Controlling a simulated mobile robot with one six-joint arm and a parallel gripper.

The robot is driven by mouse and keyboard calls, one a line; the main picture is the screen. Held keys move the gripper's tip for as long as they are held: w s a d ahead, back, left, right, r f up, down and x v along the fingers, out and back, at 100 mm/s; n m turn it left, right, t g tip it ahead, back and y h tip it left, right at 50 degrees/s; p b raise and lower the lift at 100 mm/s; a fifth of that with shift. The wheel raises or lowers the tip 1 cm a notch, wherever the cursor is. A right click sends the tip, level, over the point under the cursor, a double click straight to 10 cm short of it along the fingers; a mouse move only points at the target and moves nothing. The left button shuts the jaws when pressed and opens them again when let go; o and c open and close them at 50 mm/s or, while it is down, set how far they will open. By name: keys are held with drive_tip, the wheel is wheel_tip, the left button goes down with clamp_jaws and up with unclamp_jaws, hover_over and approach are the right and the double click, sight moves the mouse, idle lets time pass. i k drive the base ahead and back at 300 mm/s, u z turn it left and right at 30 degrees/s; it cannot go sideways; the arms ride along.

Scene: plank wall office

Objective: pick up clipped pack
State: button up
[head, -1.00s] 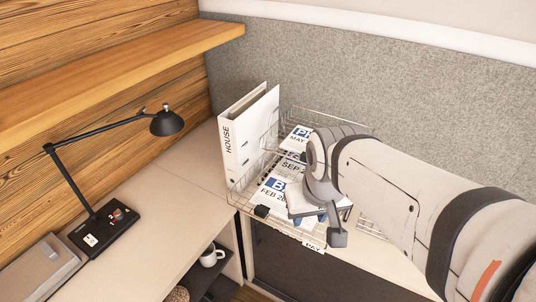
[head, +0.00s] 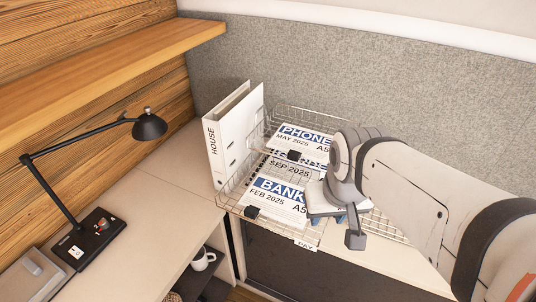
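Paper packs with black clips lie in a wire tray (head: 230,200). One pack headed BANK, FEB 2025 (head: 285,196), lies at the front, with a black clip at its lower left corner. Another headed PHONE, MAY 2025 (head: 300,140), lies further back, with a black clip at its lower edge. A sheet marked SEP 2025 (head: 290,170) shows between them, its heading partly covered. My gripper (head: 340,222) is over the right part of the tray, right of the BANK pack. Its fingers are mostly hidden by my wrist, so whether it is open cannot be told.
A white HOUSE binder (head: 232,135) stands upright just left of the tray. A PAY label (head: 305,245) hangs at the tray's front. A black desk lamp (head: 150,127) stands at the left under a wooden shelf (head: 120,62). A white mug (head: 202,260) sits in a cubby below the desk.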

sight(280, 200)
drive_tip(key=z, duration=0.1)
drive_tip(key=k, duration=0.8)
drive_tip(key=u, duration=0.7)
drive_tip(key=i, duration=1)
drive_tip(key=u, duration=0.1)
